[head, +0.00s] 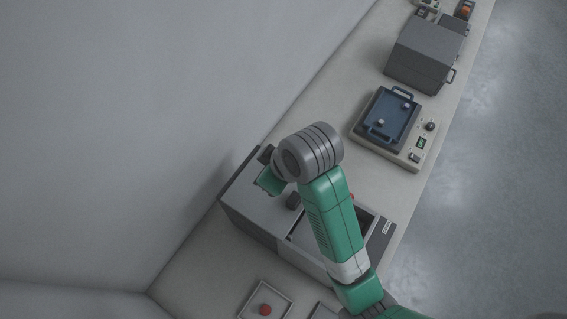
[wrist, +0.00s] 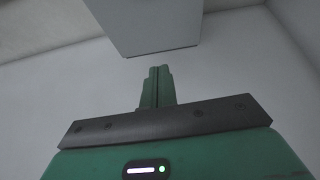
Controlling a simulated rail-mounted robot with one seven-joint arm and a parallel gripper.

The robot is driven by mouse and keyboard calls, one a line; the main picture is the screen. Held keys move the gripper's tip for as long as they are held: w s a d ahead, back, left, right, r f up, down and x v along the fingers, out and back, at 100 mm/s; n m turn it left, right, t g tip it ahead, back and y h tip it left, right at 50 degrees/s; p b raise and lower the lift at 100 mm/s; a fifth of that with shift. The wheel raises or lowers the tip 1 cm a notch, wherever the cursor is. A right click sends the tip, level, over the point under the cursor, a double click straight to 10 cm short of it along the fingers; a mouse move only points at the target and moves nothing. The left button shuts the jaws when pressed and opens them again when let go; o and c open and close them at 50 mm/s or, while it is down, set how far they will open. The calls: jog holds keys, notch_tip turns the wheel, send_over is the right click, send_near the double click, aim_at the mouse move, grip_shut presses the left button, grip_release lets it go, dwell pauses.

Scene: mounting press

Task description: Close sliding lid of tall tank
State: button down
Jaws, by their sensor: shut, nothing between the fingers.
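The tall tank is the long grey box (head: 247,222) below my arm in the head view. Its light grey sliding lid (head: 268,205) lies over the left part of the top, with a dark handle (head: 293,201) beside my arm. A dark opening (head: 366,222) shows at the right, so the lid is at least partly open; my arm hides much of the top. My gripper (head: 266,182) is over the tank's far left end, its fingertips unclear there. In the wrist view its fingers (wrist: 156,88) are shut together and empty. A grey box-shaped surface (wrist: 150,25) appears beyond them.
A wall (head: 130,130) runs close along the bench's left side. A device with a blue tray (head: 391,117) and a dark grey box (head: 424,55) stand farther up the bench. A small tray with a red item (head: 265,309) lies at the near end.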

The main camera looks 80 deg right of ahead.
jog(key=s+f+g+y, duration=0.1)
jog(key=s+f, duration=0.1)
jog(key=s, duration=0.1)
send_over(281, 197)
jog(key=w, duration=0.2)
jog(key=f, duration=0.5)
jog(key=f+b, duration=0.1)
jog(key=f, duration=0.2)
jog(key=shift+d+f, duration=0.25)
jog(key=shift+d, duration=0.15)
jog(key=shift+s+a+f+p, duration=0.1)
jog(key=shift+s+a+p, duration=0.15)
jog(key=shift+s, duration=0.3)
jog(key=shift+s+a+f+p, duration=0.1)
jog(key=shift+s+a+p, duration=0.2)
jog(key=shift+s, duration=0.3)
jog(key=shift+s+a+p, duration=0.2)
jog(key=shift+s+p, duration=0.05)
jog(key=shift+s, duration=0.3)
